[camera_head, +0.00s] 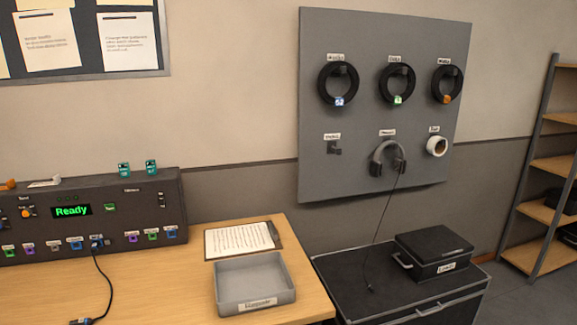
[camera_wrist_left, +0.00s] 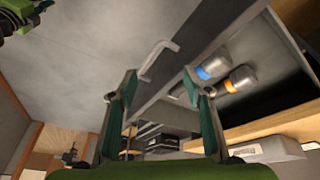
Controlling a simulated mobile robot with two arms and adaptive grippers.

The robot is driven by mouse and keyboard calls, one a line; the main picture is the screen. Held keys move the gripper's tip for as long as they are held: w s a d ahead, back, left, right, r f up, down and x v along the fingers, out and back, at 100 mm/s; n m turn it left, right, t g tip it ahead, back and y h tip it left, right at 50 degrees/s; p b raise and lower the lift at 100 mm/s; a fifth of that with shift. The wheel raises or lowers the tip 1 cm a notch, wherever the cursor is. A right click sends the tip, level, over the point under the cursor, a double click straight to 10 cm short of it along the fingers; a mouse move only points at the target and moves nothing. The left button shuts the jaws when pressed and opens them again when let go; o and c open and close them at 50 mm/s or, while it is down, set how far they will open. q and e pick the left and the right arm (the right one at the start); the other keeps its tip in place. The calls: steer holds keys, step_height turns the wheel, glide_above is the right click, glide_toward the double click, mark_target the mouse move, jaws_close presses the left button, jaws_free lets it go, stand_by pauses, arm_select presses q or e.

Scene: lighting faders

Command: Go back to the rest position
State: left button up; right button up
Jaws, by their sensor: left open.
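My left gripper (camera_wrist_left: 158,92) is in the left wrist view, its two dark green fingers spread apart with nothing between them. Beyond the fingers are a large grey panel, a pale bar handle (camera_wrist_left: 158,60) and a dark open space. Two grey cylinders, one with a blue band (camera_wrist_left: 212,68) and one with an orange band (camera_wrist_left: 238,80), lie in that dark space, apart from the fingers. Neither gripper shows in the head view.
The head view shows a control console (camera_head: 150,210) reading "Ready", a grey tray (camera_head: 228,298) and a clipboard (camera_head: 240,239) on the wooden desk. A black case (camera_head: 433,252) sits on a dark cabinet (camera_head: 340,280). A pegboard (camera_head: 360,180) holds cables and headphones. Shelves (camera_head: 540,210) stand right.

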arm_select(q)
steer(key=s+a+n+y, duration=0.3)
steer(key=s+a+n, duration=0.4)
steer(key=a, duration=0.4)
step_height(320, 180, down, 26)
steer(key=s+m, duration=0.2)
steer(key=s, duration=0.1)
steer(key=s+a+f+g, duration=0.1)
steer(key=s+a+f, duration=0.1)
steer(key=s+f, duration=1.4)
steer(key=shift+s+a+g, duration=0.25)
steer(key=shift+s+g, duration=0.05)
steer(key=shift+g, duration=0.1)
steer(key=shift+c, duration=0.3)
